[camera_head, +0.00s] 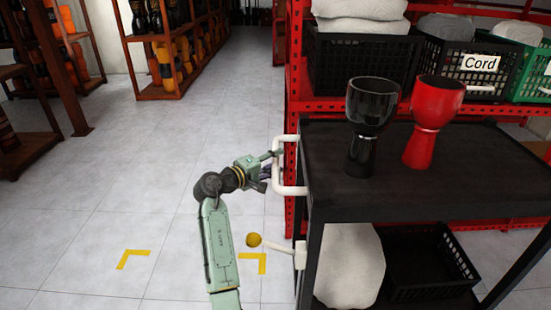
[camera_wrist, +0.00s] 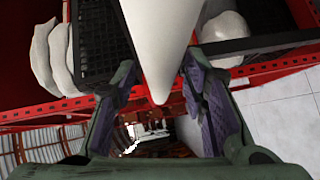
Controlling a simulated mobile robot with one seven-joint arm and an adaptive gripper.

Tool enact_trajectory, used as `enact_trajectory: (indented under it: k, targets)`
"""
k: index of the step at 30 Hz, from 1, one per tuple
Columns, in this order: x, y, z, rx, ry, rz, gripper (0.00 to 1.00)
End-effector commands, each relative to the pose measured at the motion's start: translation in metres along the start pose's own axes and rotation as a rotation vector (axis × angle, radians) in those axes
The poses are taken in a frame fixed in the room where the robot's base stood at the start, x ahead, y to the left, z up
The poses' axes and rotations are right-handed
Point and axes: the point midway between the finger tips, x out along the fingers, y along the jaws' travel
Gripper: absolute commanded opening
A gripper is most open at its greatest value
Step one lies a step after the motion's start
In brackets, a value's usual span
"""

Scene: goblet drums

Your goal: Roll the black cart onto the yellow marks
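The black cart (camera_head: 400,200) stands at the right, with a white side handle (camera_head: 289,191) facing my arm. A black goblet drum (camera_head: 371,105) and a red goblet drum (camera_head: 432,115) stand upright on its top. Yellow corner marks lie on the floor left of the cart, one left mark (camera_head: 133,257) and one right mark (camera_head: 255,262) close to the cart. My gripper (camera_head: 270,165) is at the handle. In the wrist view, the white handle (camera_wrist: 160,45) lies between the spread fingers (camera_wrist: 162,95); firm contact is not clear.
The lower shelf bears a white sack (camera_head: 348,265) and a black crate (camera_head: 430,265). A red rack (camera_head: 294,70) stands close behind. The floor at left is clear.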

Motion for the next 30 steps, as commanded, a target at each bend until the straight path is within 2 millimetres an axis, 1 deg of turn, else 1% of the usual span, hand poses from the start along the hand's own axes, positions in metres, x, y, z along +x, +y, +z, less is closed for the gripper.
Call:
enact_trajectory:
  k: [3, 11, 27, 28, 30]
  targets:
    - [0.0051, 0.0004, -0.0002, 0.000, 0.001, 0.000, 0.40]
    - [0.0057, -0.0002, -0.0002, 0.000, 0.001, 0.000, 0.39]
    - [0.0053, -0.0001, -0.0002, 0.000, 0.001, 0.000, 0.03]
    - [0.0053, -0.0001, -0.0002, 0.000, 0.001, 0.000, 0.01]
    - [0.0053, -0.0001, -0.0002, 0.000, 0.001, 0.000, 0.00]
